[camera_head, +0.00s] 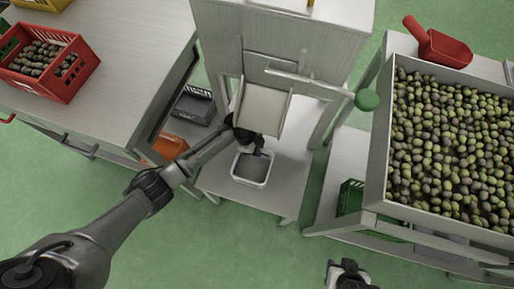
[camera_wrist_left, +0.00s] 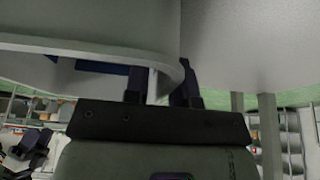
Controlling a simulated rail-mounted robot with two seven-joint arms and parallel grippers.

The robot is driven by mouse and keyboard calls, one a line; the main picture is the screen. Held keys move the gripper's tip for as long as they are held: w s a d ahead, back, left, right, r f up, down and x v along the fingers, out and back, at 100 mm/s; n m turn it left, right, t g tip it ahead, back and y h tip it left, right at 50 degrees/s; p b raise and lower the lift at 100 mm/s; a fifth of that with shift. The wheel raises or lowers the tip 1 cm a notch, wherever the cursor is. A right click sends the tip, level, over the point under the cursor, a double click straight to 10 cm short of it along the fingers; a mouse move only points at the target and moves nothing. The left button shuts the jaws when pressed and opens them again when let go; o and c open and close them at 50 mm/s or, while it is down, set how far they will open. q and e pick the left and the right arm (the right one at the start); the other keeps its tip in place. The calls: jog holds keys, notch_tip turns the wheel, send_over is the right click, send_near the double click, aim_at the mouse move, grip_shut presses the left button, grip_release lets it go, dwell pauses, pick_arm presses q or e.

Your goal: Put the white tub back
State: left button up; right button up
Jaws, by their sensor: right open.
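The white tub (camera_head: 237,178) is a small rectangular open tub with a grey inside that looks empty. In the head view it is upright below the sloping chute (camera_head: 264,108), over the low white platform; I cannot tell whether it touches the platform. My right gripper (camera_head: 347,274) is open and empty at the bottom edge, well away from the tub.
The machine's legs flank the tub, and bare platform (camera_head: 245,199) lies in front. On the right are a large bin of olives (camera_head: 375,170), a red scoop (camera_head: 440,48) and a green crate (camera_head: 350,196). A left table (camera_head: 120,105) holds a red crate (camera_head: 70,83).

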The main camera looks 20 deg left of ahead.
pick_arm(q)
jog(key=shift+o, duration=0.3)
jog(key=shift+r, duration=0.25)
jog(key=p+v, duration=0.4)
jog(key=v, duration=0.3)
jog(key=shift+a+r, duration=0.1)
jog(key=shift+r, duration=0.1)
jog(key=s+d+n+t+y, duration=0.15)
jog(key=s+n, duration=0.55)
jog(key=s, duration=0.9)
jog(key=s+a+r+n+t+y, duration=0.1)
jog(key=s+a+r+n, duration=0.2)
jog(key=s, duration=0.3)
jog(key=s+a+r+n+t+y, duration=0.1)
jog(key=s+a+r+n+y, duration=0.1)
jog(key=s+a+r+n, duration=0.2)
jog(key=s+n, duration=0.1)
jog(key=s, duration=0.2)
jog(key=shift+s+r, duration=0.2)
jog(key=shift+r, duration=0.2)
